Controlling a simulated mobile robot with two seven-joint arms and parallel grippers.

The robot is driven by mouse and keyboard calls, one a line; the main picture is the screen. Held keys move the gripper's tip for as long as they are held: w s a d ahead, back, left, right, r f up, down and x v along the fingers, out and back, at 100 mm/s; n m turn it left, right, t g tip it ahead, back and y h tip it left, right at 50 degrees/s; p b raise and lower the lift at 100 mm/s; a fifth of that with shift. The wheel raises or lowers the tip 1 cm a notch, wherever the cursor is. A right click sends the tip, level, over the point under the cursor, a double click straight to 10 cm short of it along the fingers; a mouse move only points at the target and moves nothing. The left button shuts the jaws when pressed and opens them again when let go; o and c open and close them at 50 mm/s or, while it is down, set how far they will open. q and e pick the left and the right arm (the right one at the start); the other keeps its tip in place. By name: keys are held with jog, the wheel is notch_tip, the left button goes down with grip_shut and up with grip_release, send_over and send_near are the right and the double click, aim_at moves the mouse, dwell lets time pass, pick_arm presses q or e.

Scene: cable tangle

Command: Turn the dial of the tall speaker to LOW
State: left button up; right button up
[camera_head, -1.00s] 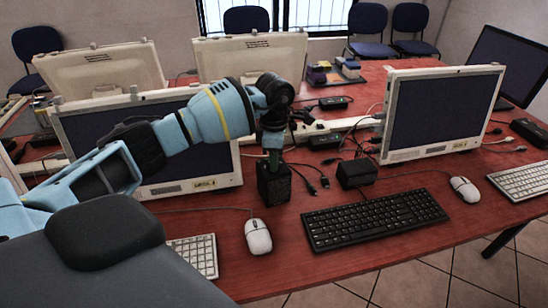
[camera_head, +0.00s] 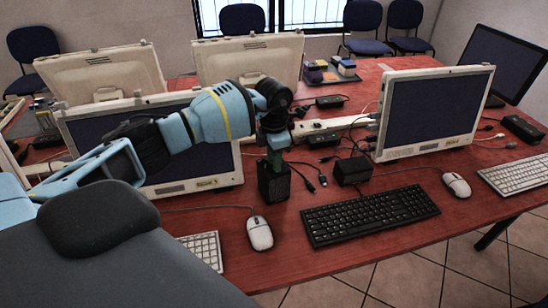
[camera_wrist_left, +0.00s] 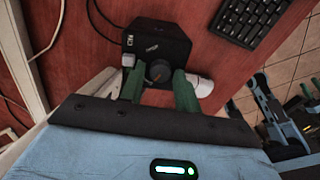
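The tall speaker (camera_head: 273,186) is a black upright box on the red table, in front of the left monitor. Its top face (camera_wrist_left: 150,42) shows in the left wrist view, with a dark round dial (camera_wrist_left: 159,71) and small pale markings too small to read. My left gripper (camera_head: 275,156) points down onto the speaker's top. In the left wrist view, its green fingers (camera_wrist_left: 158,82) stand on either side of the dial, very close to it. I cannot tell whether they touch it.
A lower black box (camera_head: 352,170) stands to the right, with loose cables (camera_head: 312,176) between. A white mouse (camera_head: 260,233) lies close in front of the speaker. A black keyboard (camera_head: 370,215) is to its right, a monitor (camera_head: 155,150) behind left.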

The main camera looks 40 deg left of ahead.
jog(key=shift+w+r, duration=0.15)
jog(key=shift+w, duration=0.1)
pick_arm(q)
jog(key=shift+r, duration=0.55)
notch_tip(320, 180, up, 6)
jog(key=shift+w, duration=0.1)
jog(key=shift+r, duration=0.4)
jog(key=shift+f, duration=0.1)
